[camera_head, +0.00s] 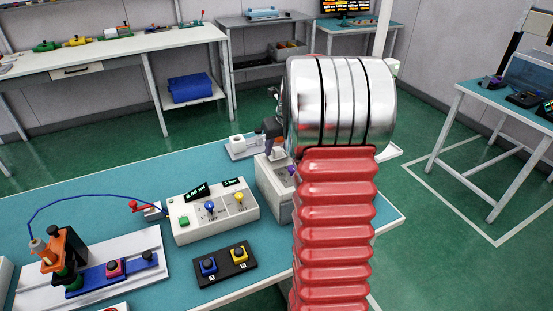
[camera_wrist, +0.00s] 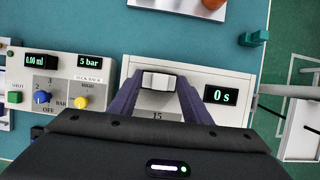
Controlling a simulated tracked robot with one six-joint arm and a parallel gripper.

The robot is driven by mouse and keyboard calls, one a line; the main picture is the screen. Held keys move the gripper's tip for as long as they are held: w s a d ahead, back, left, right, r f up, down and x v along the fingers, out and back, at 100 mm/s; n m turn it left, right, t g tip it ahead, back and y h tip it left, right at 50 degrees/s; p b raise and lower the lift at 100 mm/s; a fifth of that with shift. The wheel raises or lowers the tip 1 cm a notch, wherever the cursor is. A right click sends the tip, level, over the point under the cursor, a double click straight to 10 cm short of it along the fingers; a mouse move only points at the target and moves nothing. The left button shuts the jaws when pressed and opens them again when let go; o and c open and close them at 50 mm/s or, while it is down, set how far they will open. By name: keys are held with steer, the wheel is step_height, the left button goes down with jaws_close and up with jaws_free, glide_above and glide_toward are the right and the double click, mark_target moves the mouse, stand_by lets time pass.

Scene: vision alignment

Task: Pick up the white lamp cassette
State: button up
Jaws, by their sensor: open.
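In the wrist view, a small white block with grey ends (camera_wrist: 158,81), which looks like the lamp cassette, sits at the top of a pale box (camera_wrist: 221,76) with a "0 s" display. My gripper (camera_wrist: 160,89) is open, its two purple fingers on either side of the block. I cannot tell whether they touch it. In the head view, the pale box (camera_head: 272,188) stands towards the table's right end, partly hidden by my red and silver arm.
A control unit (camera_head: 212,211) with knobs and displays stands left of the box. A black two-button panel (camera_head: 226,265) lies in front of it. A fixture with a blue cable (camera_head: 92,266) is at the left. A white plate (camera_head: 244,151) lies behind the box.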

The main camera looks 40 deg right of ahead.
steer(key=shift+c, duration=0.5)
jaws_close()
